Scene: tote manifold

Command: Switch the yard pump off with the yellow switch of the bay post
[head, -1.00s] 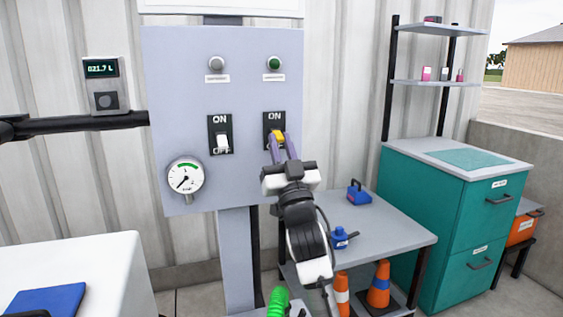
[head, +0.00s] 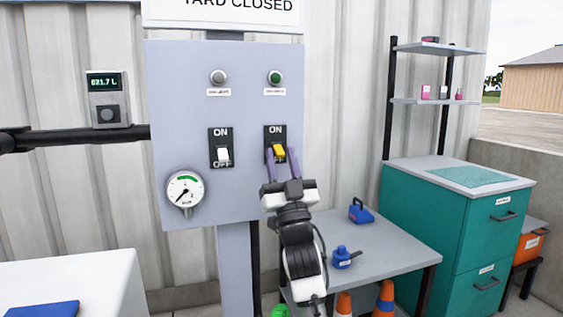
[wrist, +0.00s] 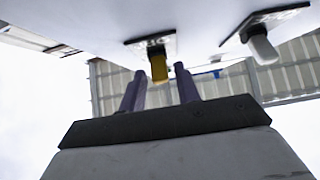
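The yellow switch (head: 279,153) sits on a dark plate on the right of the grey bay post panel (head: 243,198). ON shows above it; the lower part of its plate is hidden by my gripper, and I cannot tell its exact setting. My gripper (head: 280,155) is open, just below and in front of the switch. In the wrist view the yellow switch (wrist: 159,68) shows between and beyond the two purple fingertips (wrist: 160,72), with gaps on both sides. A green lamp (head: 275,77) is above the switch.
A white switch (head: 223,155) with ON and OFF marks is left of the yellow one, below a grey lamp (head: 218,78). A gauge (head: 186,189) is lower left. A grey table (head: 385,250) with blue items and a teal cabinet (head: 420,215) stand right.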

